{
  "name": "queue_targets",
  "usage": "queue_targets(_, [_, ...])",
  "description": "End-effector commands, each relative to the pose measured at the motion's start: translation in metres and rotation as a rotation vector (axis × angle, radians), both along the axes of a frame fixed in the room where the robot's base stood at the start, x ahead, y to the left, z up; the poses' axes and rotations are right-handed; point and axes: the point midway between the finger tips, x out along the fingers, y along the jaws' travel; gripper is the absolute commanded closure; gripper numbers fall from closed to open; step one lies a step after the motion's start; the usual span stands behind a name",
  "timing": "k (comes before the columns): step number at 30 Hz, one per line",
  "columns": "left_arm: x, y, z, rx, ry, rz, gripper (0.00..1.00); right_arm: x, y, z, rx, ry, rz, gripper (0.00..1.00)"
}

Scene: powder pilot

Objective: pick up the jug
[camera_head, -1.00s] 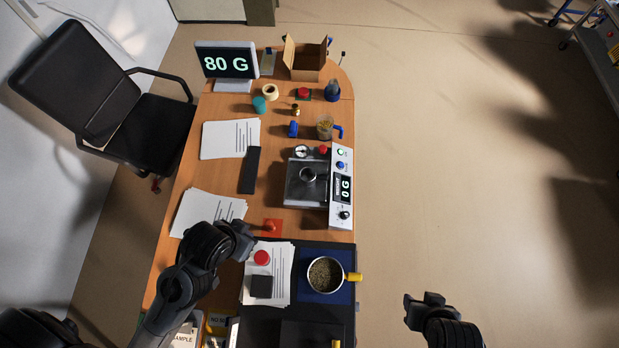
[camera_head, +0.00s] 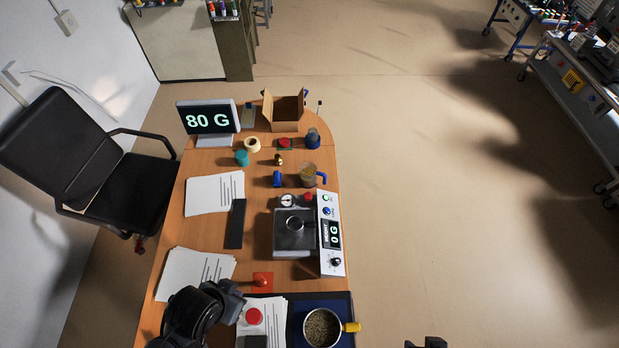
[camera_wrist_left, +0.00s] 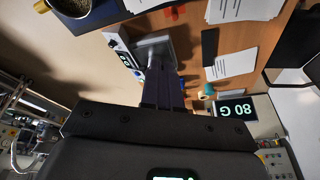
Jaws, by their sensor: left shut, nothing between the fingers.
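A clear jug (camera_head: 307,176) with a blue handle and grainy contents stands upright on the desk, beyond the scale. A steel pot (camera_head: 306,326) with a yellow handle, full of grains, stands on a blue mat at the front right; part of it also shows at the top left of the left wrist view (camera_wrist_left: 52,6). My left gripper (camera_head: 238,297) is over the papers at the desk's front left, well short of the clear jug, shut and empty. Its closed fingers show in the left wrist view (camera_wrist_left: 163,92). Only the tip of my right gripper (camera_head: 427,343) shows, off the desk's right side.
A scale (camera_head: 331,235) reading 0 G, with a small cup on its plate, stands mid-desk. A blue object (camera_head: 277,179) is just left of the jug. A monitor (camera_head: 208,120) reads 80 G and an open cardboard box (camera_head: 286,126) stands behind. Floor right of the desk is clear.

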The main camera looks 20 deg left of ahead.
Motion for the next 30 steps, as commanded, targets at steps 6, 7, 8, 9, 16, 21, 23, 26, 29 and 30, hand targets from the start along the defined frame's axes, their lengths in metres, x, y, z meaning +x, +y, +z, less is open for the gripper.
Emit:
queue_targets(6, [0.000,-0.001,0.000,-0.004,0.000,0.003,0.65,0.000,-0.001,0.000,-0.005,0.000,0.004,0.57])
queue_targets(7, [0.000,-0.001,0.000,-0.005,0.000,0.004,0.60,0.000,-0.002,0.000,-0.007,0.000,0.004,0.57])
queue_targets(8, [0.000,-0.001,0.000,-0.006,0.000,0.004,0.56,0.000,-0.002,0.000,-0.008,0.000,0.005,0.57])
queue_targets(9, [0.000,-0.002,0.000,-0.007,0.000,0.005,0.49,0.000,-0.002,0.000,-0.008,0.000,0.006,0.57])
queue_targets(16, [0.000,-0.002,0.000,-0.010,-0.001,0.006,0.14,0.000,-0.002,0.000,-0.009,0.000,0.006,0.57])
queue_targets(21, [0.000,-0.002,0.000,-0.009,-0.001,0.005,0.00,0.000,-0.002,0.000,-0.009,0.001,0.005,0.57])
queue_targets(23, [0.000,-0.002,0.000,-0.008,0.000,0.006,0.00,0.000,-0.002,0.000,-0.008,0.000,0.006,0.57])
queue_targets(26, [0.001,0.000,-0.001,0.002,-0.002,-0.003,0.00,0.000,-0.001,-0.001,-0.006,0.000,0.004,0.57])
queue_targets(29, [0.010,-0.004,-0.009,0.012,-0.023,-0.033,0.00,0.000,-0.001,-0.007,-0.003,0.001,0.002,0.57])
queue_targets(30, [0.017,-0.007,-0.014,0.020,-0.041,-0.059,0.00,-0.001,0.000,-0.012,-0.002,0.001,0.002,0.57])
